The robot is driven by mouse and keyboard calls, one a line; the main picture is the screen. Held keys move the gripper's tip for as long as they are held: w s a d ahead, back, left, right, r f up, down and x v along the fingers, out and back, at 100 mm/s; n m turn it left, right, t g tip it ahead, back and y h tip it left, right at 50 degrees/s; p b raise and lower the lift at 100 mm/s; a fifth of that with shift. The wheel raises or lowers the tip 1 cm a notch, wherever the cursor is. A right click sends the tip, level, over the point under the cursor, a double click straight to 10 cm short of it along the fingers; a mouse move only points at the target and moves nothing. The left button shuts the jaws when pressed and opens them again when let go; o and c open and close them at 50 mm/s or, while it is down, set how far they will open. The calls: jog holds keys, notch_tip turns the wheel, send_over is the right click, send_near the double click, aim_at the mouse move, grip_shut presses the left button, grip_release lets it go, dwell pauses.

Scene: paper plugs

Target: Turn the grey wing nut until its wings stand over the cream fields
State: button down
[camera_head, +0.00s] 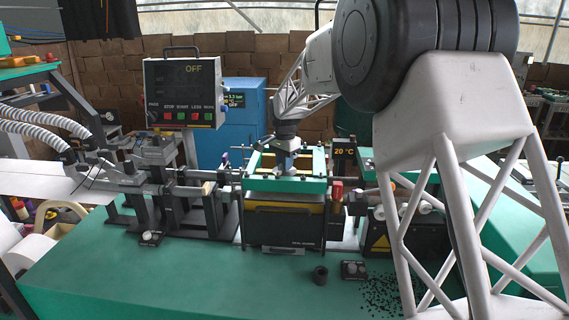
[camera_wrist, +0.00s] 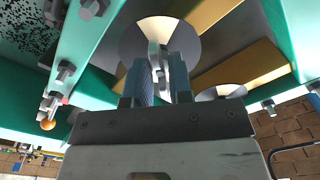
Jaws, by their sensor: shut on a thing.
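In the wrist view my gripper (camera_wrist: 160,88) has its two blue-grey fingers closed on the grey wing nut (camera_wrist: 158,58), one finger on each side. The wings lie roughly up and down in that view, in line with the fingers. A lighter cream patch (camera_wrist: 156,24) shows on the disc above the nut; the fingers hide the disc's lower part. In the head view my gripper (camera_head: 286,164) points down inside the green frame, and the nut is too small to make out.
A second round disc (camera_wrist: 228,90) lies to the right in the wrist view. Green rails (camera_wrist: 88,50) with bolts flank the work area. In the head view a control box (camera_head: 184,92) reading OFF stands left, and a red-topped part (camera_head: 337,190) stands close right of the frame.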

jog(key=shift+m, duration=0.7)
jog(key=c, duration=1.2)
grip_release()
jog(key=shift+c, duration=0.2)
jog(key=shift+r, duration=3.9)
jog(key=shift+s+d, duration=0.1)
